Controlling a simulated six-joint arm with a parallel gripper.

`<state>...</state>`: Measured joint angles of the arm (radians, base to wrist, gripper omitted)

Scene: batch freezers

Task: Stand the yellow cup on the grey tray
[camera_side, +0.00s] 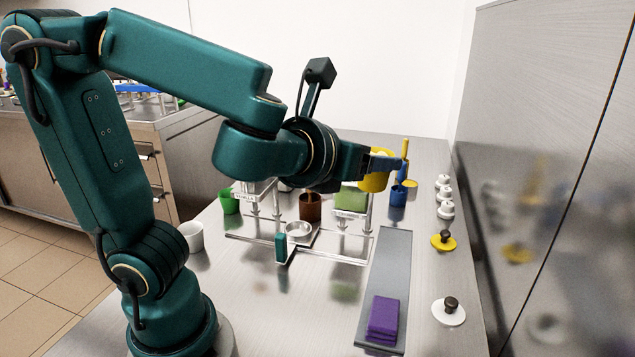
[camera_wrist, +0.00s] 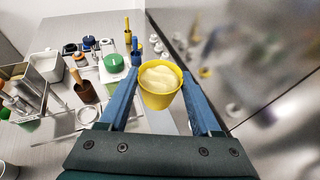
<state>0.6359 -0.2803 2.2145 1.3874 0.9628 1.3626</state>
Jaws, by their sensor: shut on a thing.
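The yellow cup (camera_side: 373,182) is held in my gripper (camera_side: 381,165), above the far part of the steel worktop. In the wrist view the yellow cup (camera_wrist: 160,97) sits between the two blue fingers of my gripper (camera_wrist: 160,88), which is shut on it. The cup looks upright and has pale cream contents in it. The grey tray (camera_side: 388,262) is a long, flat strip on the worktop, nearer the side camera than the cup. A folded purple cloth (camera_side: 382,318) lies on its near end; its middle and far parts are bare.
A metal rack (camera_side: 350,258) with a brown cup (camera_side: 310,207) and a metal bowl stands left of the tray. A green cup (camera_side: 229,203) and white cup (camera_side: 192,236) are farther left. Knobbed yellow (camera_side: 443,241) and white (camera_side: 449,313) lids lie right, before a steel wall.

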